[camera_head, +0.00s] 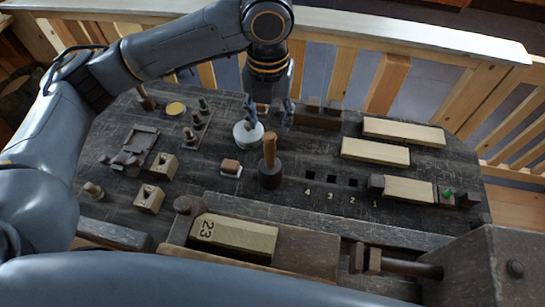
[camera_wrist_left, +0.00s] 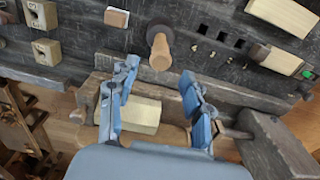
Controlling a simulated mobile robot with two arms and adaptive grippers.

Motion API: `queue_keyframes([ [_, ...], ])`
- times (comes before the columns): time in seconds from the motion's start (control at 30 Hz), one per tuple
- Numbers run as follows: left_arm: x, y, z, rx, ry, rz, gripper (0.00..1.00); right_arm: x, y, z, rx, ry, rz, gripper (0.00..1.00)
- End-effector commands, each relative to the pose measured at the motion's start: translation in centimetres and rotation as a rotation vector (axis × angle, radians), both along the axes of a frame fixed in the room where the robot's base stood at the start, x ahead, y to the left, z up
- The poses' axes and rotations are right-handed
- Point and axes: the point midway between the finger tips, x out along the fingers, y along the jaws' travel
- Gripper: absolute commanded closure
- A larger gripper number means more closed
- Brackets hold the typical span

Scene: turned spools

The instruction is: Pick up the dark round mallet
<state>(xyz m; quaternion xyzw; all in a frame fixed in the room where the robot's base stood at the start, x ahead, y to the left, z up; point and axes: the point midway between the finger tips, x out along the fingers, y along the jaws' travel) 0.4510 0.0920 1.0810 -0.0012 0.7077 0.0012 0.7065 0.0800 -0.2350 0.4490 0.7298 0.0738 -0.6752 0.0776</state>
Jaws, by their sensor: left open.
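The dark round mallet stands upright on its dark head (camera_head: 270,178) on the dark bench top, with its light wooden handle (camera_head: 270,150) pointing up. In the left wrist view the handle (camera_wrist_left: 160,52) points toward the camera, with the dark head behind it. My left gripper (camera_head: 268,112) is open and empty, fingers pointing down, behind the mallet in the head view. In the left wrist view the handle end lies just beyond the gap between its fingertips (camera_wrist_left: 158,70), apparently not touching either. My right gripper is not in view.
A white round dish (camera_head: 247,134) and a small brown-topped block (camera_head: 231,168) sit near the mallet. A pale block marked 23 (camera_head: 235,235) lies in front, beside a wooden vise (camera_head: 480,255). Pale boards (camera_head: 375,151) lie to the right. Numbered square holes (camera_head: 331,180) lie right of the mallet.

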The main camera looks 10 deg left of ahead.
Motion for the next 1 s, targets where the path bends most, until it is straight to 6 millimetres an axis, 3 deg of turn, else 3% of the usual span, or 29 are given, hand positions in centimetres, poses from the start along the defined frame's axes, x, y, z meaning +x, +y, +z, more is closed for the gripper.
queue_keyframes([
  [0.1, -0.1, 0.1, -2.5, 0.002, 0.005, 0.002, 0.50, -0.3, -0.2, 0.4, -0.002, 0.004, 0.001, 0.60],
  [0.3, 0.0, 0.0, -5.6, 0.001, 0.002, 0.001, 0.50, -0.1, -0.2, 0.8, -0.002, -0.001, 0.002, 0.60],
  [0.57, 0.1, 0.0, -7.6, 0.002, 0.004, 0.002, 0.50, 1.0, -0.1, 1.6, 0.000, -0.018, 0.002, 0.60],
  [0.8, 0.3, -0.1, -11.1, 0.002, 0.002, 0.001, 0.50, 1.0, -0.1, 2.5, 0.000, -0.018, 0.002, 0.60],
  [1.0, 0.3, -0.1, -11.7, 0.000, -0.001, -0.001, 0.50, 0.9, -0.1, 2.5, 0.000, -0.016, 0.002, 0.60],
])
